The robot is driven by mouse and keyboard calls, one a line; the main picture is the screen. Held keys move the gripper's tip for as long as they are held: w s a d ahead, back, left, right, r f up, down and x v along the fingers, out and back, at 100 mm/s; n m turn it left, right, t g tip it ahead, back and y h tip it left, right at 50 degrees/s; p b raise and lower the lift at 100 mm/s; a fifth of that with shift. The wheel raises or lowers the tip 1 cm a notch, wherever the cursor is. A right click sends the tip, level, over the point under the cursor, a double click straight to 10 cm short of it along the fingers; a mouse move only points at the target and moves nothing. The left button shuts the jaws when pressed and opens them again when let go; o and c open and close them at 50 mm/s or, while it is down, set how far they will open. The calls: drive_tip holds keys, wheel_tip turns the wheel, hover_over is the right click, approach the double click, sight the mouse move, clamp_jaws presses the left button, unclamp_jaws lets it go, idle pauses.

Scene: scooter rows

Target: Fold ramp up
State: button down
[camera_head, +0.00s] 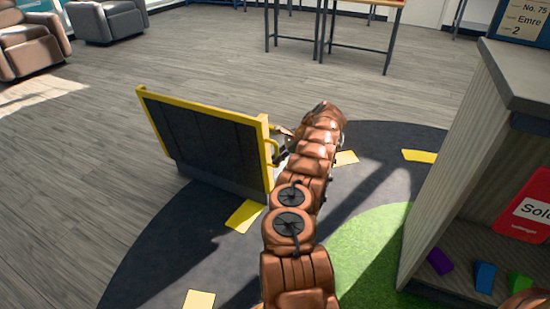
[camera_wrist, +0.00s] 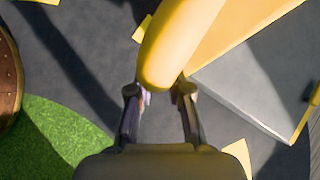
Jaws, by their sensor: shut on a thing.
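The ramp (camera_head: 205,140) is a dark ribbed panel with a yellow frame, standing tilted up from a grey base on the dark floor mat. A yellow handle (camera_head: 273,152) sticks out from its right edge. In the wrist view the yellow handle (camera_wrist: 172,55) runs down large between the fingers. My gripper (camera_head: 284,152) is at this handle, at the ramp's right side. In the wrist view my gripper (camera_wrist: 160,98) has its two fingertips on either side of the handle's lower end. The exact contact is partly hidden by the handle.
A counter (camera_head: 460,170) with a red sign (camera_head: 528,208) and coloured blocks on its low shelf stands close on the right. Green turf (camera_head: 375,250) and yellow floor markers (camera_head: 244,215) lie around my arm. Tables (camera_head: 335,25) and armchairs (camera_head: 30,42) stand farther back. Open floor lies left.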

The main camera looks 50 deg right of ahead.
drive_tip(key=shift+s+d+f, duration=0.1)
drive_tip(key=shift+f, duration=0.05)
drive_tip(key=c, duration=1.1)
unclamp_jaws()
